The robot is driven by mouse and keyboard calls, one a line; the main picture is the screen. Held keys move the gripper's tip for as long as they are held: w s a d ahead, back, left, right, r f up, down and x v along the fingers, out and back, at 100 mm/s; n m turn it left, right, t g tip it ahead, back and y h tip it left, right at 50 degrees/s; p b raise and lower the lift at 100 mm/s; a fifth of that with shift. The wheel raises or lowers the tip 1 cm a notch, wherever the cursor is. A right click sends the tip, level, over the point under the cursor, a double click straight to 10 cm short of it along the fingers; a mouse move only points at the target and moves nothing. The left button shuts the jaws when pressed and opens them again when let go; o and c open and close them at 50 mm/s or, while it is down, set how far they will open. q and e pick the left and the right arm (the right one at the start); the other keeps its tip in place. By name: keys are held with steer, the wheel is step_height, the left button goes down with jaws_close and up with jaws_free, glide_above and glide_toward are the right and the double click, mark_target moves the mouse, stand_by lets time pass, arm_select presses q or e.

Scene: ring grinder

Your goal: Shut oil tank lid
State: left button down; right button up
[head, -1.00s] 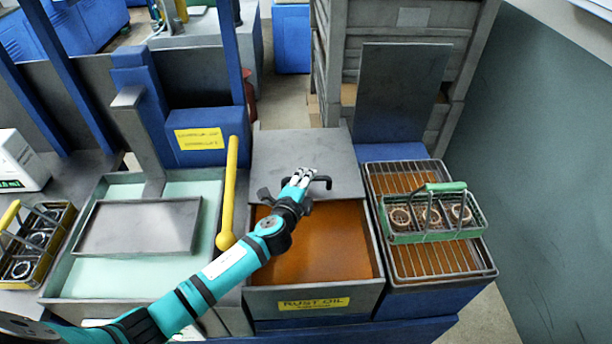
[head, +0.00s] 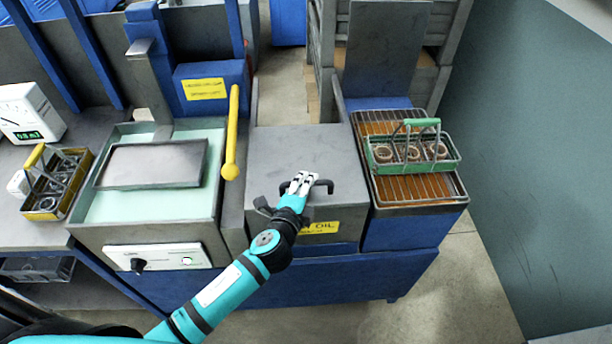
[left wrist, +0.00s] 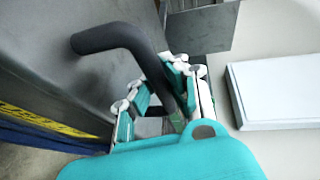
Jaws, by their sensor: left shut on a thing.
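The grey oil tank lid (head: 305,150) lies flat over the rust oil tank in the head view, and no oil shows under it. Its dark bar handle (head: 325,187) is at the front edge. My left gripper (head: 300,184) is shut on this handle. In the left wrist view the curved handle (left wrist: 115,38) runs between the fingers of my left gripper (left wrist: 165,95). The yellow rust oil label (head: 322,227) on the tank front is partly hidden by my left arm. My right gripper is not in view.
A green basket (head: 412,165) with rings stands on the wire rack (head: 410,190) at the right. At the left are a pale green bath (head: 150,205) with a yellow lever (head: 231,130), and a yellow basket (head: 45,205). Floor is clear in front.

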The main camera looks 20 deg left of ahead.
arm_select(q)
steer(key=shift+s+f, duration=0.2)
steer(key=shift+f, duration=0.1)
steer(key=c, duration=1.6)
jaws_free()
steer(key=shift+s, duration=0.1)
steer(key=shift+o, duration=0.2)
steer(key=shift+s+r, duration=0.1)
steer(key=shift+r, duration=0.1)
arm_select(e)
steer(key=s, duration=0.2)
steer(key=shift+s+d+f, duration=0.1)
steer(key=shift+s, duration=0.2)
arm_select(q)
steer(key=shift+s, duration=0.1)
steer(key=s+r, duration=0.2)
steer(key=s, duration=0.9)
steer(key=shift+s+a+r, duration=0.15)
steer(key=shift+s+a, duration=0.05)
steer(key=shift+s, duration=0.15)
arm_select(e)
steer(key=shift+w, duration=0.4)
